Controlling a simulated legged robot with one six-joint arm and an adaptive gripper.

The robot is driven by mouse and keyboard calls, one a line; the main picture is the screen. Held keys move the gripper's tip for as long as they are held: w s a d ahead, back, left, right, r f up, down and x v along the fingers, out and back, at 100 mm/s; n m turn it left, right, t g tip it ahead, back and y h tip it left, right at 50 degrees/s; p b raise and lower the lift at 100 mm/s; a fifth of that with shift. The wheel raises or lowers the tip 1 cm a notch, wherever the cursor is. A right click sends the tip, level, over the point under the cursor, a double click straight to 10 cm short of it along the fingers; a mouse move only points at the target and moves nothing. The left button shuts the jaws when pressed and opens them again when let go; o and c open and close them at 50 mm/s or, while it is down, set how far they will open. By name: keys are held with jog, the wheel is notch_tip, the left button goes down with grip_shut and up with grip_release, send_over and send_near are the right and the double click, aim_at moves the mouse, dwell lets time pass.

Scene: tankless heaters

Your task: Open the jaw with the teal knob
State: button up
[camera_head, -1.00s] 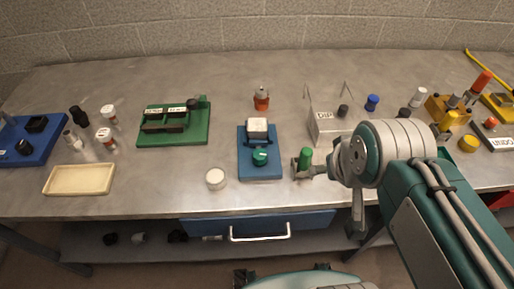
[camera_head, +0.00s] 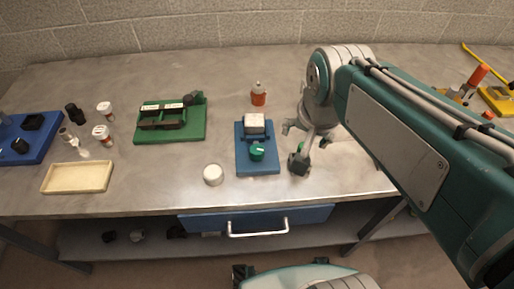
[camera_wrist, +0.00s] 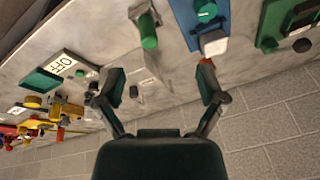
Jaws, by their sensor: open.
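The teal knob (camera_head: 257,152) sits on the front part of a blue base (camera_head: 257,170), with a pale block-shaped jaw part (camera_head: 254,123) behind it. In the wrist view the teal knob (camera_wrist: 206,10) is at the top right, on the blue base (camera_wrist: 187,22), with the pale block (camera_wrist: 214,46) nearer. My gripper (camera_head: 293,144) is to the right of the blue base, above the table and apart from the knob. Its two fingers are spread and empty in the wrist view (camera_wrist: 160,82). Whether the jaw has a gap cannot be told.
A green-handled part (camera_wrist: 148,30) stands close to my gripper, mostly hidden in the head view. A white round lid (camera_head: 213,174) lies left of the blue base. An orange bottle (camera_head: 258,95) stands behind it. A green fixture (camera_head: 170,135) is farther left.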

jog(key=w+a+f+m+g, duration=0.2)
jog(key=w+a+m, duration=0.2)
jog(key=w, duration=0.2)
jog(key=m+g, duration=0.1)
jog(key=m, duration=0.3)
send_over(257, 149)
notch_tip(257, 149, down, 4)
notch_tip(257, 149, down, 11)
jog(key=shift+r, duration=0.2)
jog(key=c, duration=1.1)
